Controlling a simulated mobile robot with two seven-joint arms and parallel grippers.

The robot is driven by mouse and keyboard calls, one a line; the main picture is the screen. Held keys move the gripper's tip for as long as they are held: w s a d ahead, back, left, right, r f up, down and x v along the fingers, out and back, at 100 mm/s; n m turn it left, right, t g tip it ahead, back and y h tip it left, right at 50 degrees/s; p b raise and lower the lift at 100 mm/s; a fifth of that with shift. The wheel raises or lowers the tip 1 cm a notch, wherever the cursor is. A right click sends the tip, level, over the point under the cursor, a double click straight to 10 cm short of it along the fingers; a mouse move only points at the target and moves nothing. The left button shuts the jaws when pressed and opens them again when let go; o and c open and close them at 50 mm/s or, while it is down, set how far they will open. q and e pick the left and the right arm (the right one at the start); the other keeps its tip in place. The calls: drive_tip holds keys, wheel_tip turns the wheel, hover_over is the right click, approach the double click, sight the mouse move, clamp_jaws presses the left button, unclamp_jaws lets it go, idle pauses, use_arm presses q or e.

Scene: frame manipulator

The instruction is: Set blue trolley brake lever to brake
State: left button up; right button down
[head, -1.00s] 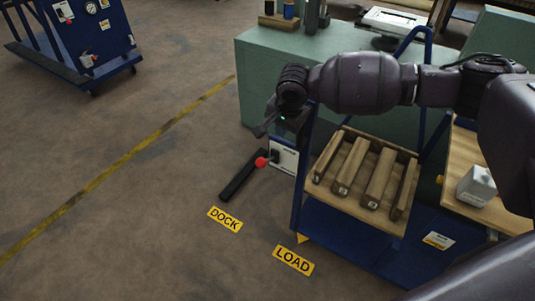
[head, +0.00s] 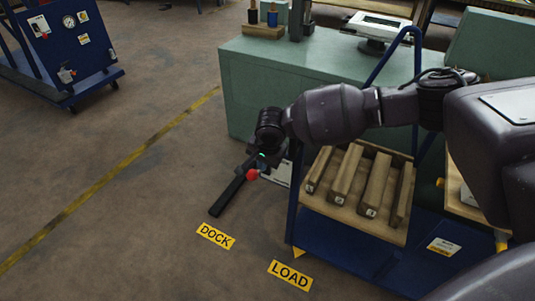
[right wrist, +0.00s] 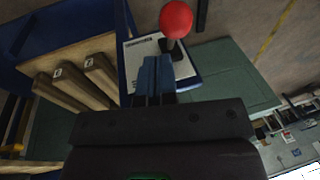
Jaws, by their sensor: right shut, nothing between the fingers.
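The blue trolley (head: 340,245) stands right of centre in the head view and carries a wooden tray (head: 375,228) of wooden bars. The red ball knob (head: 252,174) of its brake lever sticks out beside a white plate (head: 277,172) on the trolley's left side. The knob (right wrist: 176,19) and plate (right wrist: 143,52) also show in the right wrist view. My right gripper (head: 250,164) is shut and empty, close to the knob; its blue fingertips (right wrist: 159,72) point towards it. I cannot tell whether they touch. The lever's shaft is mostly hidden. My left gripper is out of view.
DOCK (head: 215,236) and LOAD (head: 290,275) labels mark the floor. A green bench (head: 250,80) stands behind the trolley, another blue cart (head: 60,60) at upper left. Floor at left is clear.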

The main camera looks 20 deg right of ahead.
drive_tip(key=shift+w+a+f, duration=0.25)
drive_tip(key=shift+a+f, duration=0.4)
drive_tip(key=shift+f, duration=0.05)
